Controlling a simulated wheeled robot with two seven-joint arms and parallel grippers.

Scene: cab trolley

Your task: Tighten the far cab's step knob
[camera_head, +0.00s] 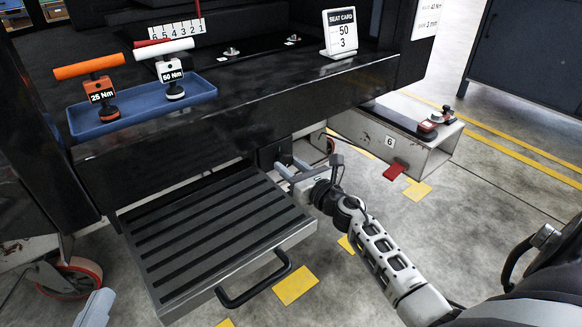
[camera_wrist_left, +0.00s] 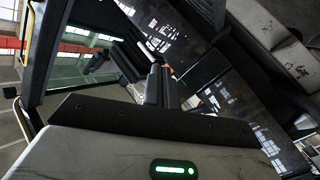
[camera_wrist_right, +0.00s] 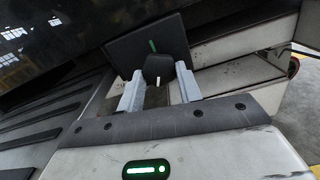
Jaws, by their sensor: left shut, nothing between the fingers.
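The black step knob (camera_wrist_right: 157,68) sits on a dark square plate (camera_wrist_right: 125,45) in the right wrist view. A white mark shows on its lower face, and a green mark (camera_wrist_right: 152,46) is on the plate above it. My right gripper (camera_wrist_right: 158,84) is open, one finger on each side of the knob; I cannot tell whether they touch it. In the head view the right gripper (camera_head: 284,168) reaches under the cab beside the ribbed step (camera_head: 215,228); the knob is not clear there. My left gripper (camera_wrist_left: 160,75) is shut and empty in its wrist view.
A blue tray (camera_head: 203,92) holds an orange 25 Nm tool (camera_head: 98,90) and a white 50 Nm tool (camera_head: 168,70). A seat card (camera_head: 341,33) reads 50 and 3. A grey beam marked 6 (camera_head: 375,138) lies right of the gripper. The step handle (camera_head: 258,283) juts forward.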

